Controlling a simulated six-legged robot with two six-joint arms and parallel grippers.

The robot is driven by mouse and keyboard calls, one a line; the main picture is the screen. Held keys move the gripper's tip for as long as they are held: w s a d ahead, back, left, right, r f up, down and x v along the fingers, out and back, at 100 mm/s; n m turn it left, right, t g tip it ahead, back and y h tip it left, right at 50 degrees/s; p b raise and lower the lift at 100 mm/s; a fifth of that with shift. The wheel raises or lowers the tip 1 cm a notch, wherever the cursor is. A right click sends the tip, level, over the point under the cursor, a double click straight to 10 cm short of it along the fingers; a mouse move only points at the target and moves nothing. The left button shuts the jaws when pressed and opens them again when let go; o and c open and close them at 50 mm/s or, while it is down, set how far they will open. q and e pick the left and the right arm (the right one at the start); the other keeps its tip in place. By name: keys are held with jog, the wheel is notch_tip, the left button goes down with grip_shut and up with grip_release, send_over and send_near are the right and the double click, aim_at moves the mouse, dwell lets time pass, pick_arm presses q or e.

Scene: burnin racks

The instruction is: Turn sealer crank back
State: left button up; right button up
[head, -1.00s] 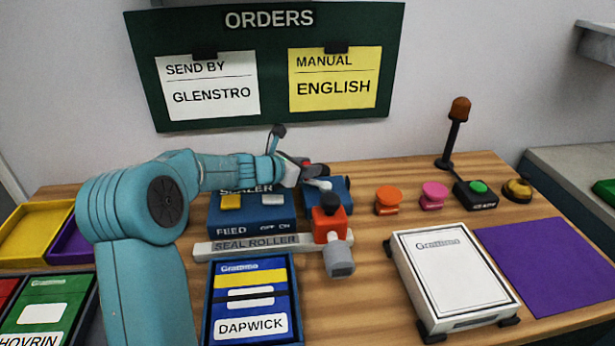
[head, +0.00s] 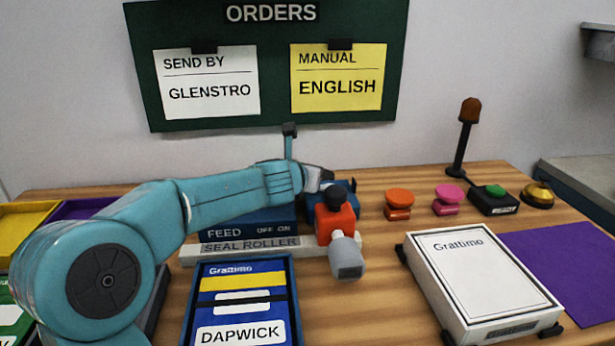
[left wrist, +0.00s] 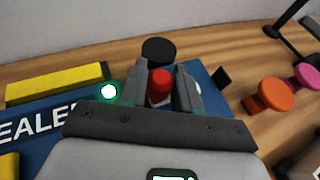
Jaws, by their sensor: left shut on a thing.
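The blue sealer (head: 245,222) stands at the back middle of the table, partly hidden behind my left arm. Its "SEAL ROLLER" bar (head: 250,245) runs along its front. My left gripper (head: 328,181) is over the sealer's right part. In the left wrist view, its two grey fingers (left wrist: 160,92) are closed on a red knob (left wrist: 159,84), which looks like the crank's handle. A black round part (left wrist: 157,50) stands just beyond it. A green light (left wrist: 109,92) glows on the sealer. The rest of the crank is hidden. My right gripper is not in view.
A red block (head: 335,226) with a black knob and grey end sits at the bar's right end. A blue DAPWICK box (head: 240,305) lies in front. Orange (head: 399,202) and pink (head: 447,198) knobs, a green button (head: 494,192) and a white Grattimo box (head: 470,275) are rightward.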

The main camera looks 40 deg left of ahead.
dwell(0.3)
pick_arm(q)
jog(key=o, duration=1)
jog(key=p+v, duration=0.4)
jog(key=v, duration=1.2)
jog(key=shift+s+d, duration=0.15)
jog(key=shift+s, duration=0.05)
